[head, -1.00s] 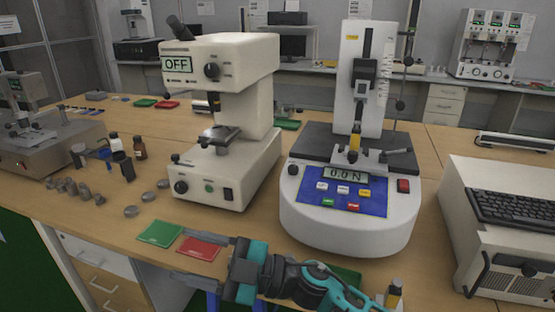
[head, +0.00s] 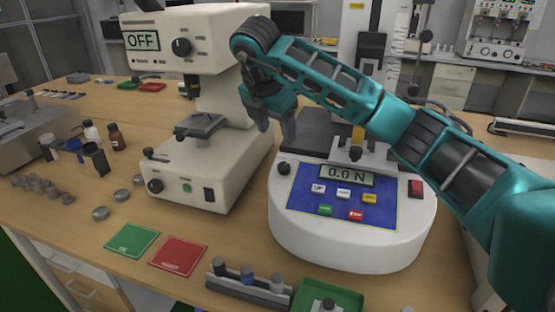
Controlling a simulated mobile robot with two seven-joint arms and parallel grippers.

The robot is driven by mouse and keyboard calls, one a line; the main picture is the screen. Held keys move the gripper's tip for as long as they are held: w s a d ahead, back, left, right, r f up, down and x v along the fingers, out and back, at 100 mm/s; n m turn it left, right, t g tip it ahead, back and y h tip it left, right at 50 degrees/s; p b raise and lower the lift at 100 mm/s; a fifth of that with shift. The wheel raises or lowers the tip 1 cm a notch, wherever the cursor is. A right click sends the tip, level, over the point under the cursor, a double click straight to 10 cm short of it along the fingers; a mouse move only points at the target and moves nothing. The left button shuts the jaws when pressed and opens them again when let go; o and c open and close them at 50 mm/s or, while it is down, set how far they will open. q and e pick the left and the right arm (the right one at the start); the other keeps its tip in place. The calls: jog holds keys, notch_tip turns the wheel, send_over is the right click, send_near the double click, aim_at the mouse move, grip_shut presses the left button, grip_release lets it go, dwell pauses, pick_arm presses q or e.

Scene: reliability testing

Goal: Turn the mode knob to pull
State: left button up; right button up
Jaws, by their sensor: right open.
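The white force tester (head: 345,245) stands right of centre, with a blue front panel and a display reading 0.0 N. A small dark knob (head: 283,168) sits on its base, left of the display; its markings are too small to read. A second machine, the cream tester (head: 222,50), has a dark knob (head: 182,47) beside a display reading OFF. My right gripper (head: 275,124) is open and empty, fingers pointing down, above and slightly left of the force tester's knob and apart from it. My left gripper is not in view.
A green card (head: 132,240) and a red card (head: 178,256) lie on the bench front. A small rack (head: 248,293) with three capped pieces and a green tray (head: 345,294) are at the front edge. My right arm crosses before the force tester's column.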

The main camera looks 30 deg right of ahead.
aim_at(284, 165)
jog(key=x, duration=1.2)
jog(key=shift+f+b, duration=0.35)
jog(key=shift+b, duration=0.05)
jog(key=shift+c, duration=0.4)
jog(key=c, duration=1)
jog(key=shift+o, duration=0.2)
